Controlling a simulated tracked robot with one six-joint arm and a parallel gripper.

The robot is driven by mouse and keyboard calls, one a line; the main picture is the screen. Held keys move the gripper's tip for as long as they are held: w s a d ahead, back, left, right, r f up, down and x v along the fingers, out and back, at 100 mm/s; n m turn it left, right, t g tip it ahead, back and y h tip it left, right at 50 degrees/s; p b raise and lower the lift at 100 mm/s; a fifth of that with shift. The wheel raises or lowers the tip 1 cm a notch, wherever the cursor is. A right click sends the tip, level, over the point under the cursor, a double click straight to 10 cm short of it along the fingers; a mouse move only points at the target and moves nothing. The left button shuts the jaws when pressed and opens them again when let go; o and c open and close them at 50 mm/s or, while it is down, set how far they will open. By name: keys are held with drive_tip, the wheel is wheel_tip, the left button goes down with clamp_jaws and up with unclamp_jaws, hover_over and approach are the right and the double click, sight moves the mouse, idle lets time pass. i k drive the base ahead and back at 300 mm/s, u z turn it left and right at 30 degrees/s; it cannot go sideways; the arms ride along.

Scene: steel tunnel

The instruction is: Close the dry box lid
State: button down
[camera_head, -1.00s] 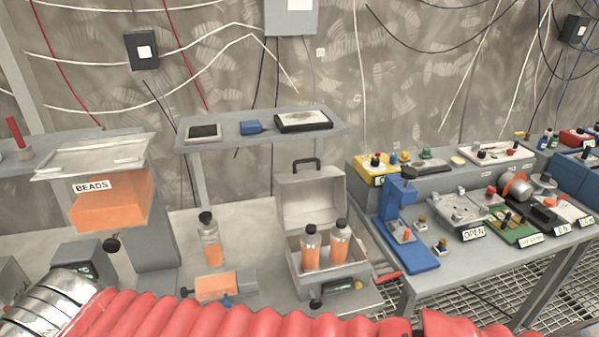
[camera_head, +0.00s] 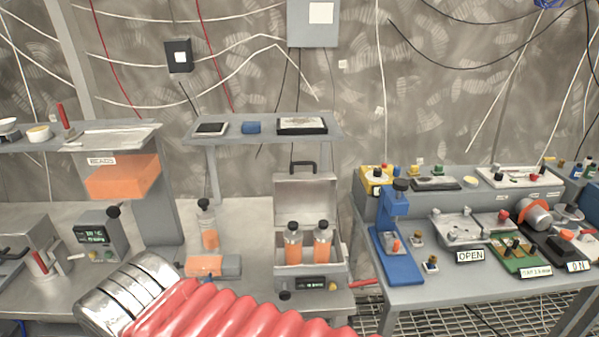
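The dry box (camera_head: 311,283) stands on the middle bench, with a small dark display on its front. Its lid (camera_head: 306,201) is raised at the back, about upright, with a dark handle (camera_head: 303,166) on top. Two bottles with orange contents and dark caps, a left one (camera_head: 293,246) and a right one (camera_head: 322,246), stand inside the box. My red ribbed arm sleeve and a silver segmented part cross the bottom of the view, in front of the bench. My gripper's fingers do not show.
Another bottle (camera_head: 208,228) stands left of the box, near a lying orange-and-grey item (camera_head: 212,266). A shelf (camera_head: 262,130) is behind and above. An orange bead hopper (camera_head: 122,178) is at left. A blue press (camera_head: 396,236) stands on the right bench. A red handle (camera_head: 365,284) sits right of the box.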

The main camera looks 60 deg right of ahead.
sight(306, 198)
drive_tip(key=z, duration=0.4)
drive_tip(key=i, duration=0.95)
drive_tip(key=z, duration=0.1)
